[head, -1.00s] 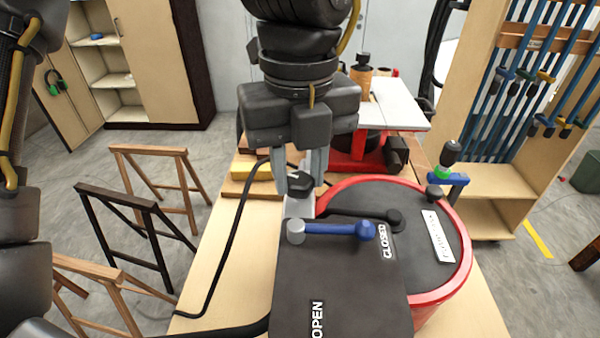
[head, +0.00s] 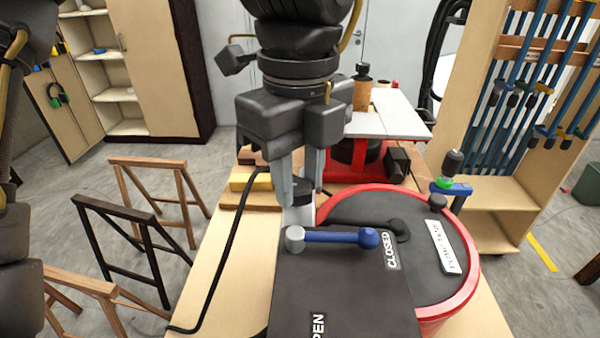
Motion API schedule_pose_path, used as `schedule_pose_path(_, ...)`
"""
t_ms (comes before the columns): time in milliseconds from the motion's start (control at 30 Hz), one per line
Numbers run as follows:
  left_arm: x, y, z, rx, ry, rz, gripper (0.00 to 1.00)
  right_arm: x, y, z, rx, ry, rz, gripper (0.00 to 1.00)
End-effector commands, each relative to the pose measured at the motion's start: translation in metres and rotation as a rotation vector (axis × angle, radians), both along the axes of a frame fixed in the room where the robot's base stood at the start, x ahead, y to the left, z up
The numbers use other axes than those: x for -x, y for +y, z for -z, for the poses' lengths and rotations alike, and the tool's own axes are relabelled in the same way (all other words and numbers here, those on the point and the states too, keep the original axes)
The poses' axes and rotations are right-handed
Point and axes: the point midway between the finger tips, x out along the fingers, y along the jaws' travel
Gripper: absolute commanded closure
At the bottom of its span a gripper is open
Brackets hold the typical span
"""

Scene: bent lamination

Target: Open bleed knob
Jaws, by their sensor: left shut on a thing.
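My left gripper (head: 302,183) points down from the top middle of the head view. Its two grey fingers are shut on a small dark knob (head: 302,192), which looks like the bleed knob. The knob sits on top of a pale grey fitting (head: 298,213), at the back edge of a black panel (head: 335,290). The fingers partly hide the knob. A blue lever (head: 340,238) with a grey end lies across the panel just in front of the fitting, its blue ball end beside the "CLOSED" label (head: 387,251). My right gripper is not in view.
A round red-rimmed unit (head: 470,275) with a dark top stands right of the panel on a wooden bench (head: 215,285). A black hose (head: 229,245) runs along the bench's left side. A red machine (head: 345,180) with a white top stands behind. Wooden trestles (head: 130,235) stand at left.

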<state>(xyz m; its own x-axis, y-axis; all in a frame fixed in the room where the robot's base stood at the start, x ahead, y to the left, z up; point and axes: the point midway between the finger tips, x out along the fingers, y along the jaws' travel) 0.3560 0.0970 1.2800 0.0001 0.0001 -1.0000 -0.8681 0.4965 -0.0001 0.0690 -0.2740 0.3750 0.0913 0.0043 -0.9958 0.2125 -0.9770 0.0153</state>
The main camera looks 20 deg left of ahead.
Motion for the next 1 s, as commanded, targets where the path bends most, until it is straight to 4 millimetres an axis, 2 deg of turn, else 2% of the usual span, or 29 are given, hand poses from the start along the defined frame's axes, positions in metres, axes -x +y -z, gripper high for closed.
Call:
schedule_pose_path(233, 0.0, 0.0, -0.001, 0.002, -0.001, -0.002, 0.92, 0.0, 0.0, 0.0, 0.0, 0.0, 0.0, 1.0)
schedule_pose_path(267, 0.0, 0.0, -0.001, 0.002, -0.001, -0.002, 0.68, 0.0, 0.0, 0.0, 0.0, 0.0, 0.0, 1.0)
schedule_pose_path(433, 0.0, 0.0, -0.001, 0.001, 0.0, -0.001, 0.48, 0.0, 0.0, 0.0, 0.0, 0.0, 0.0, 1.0)
schedule_pose_path(767, 0.0, 0.0, -0.005, 0.0, -0.001, 0.0, 0.48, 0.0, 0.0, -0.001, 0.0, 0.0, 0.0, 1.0)
schedule_pose_path(867, -0.001, 0.0, -0.017, 0.001, -0.004, -0.002, 0.48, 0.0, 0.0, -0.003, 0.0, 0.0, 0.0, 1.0)
schedule_pose_path(1000, -0.001, 0.0, -0.046, 0.001, -0.005, -0.004, 0.48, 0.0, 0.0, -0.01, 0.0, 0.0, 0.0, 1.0)
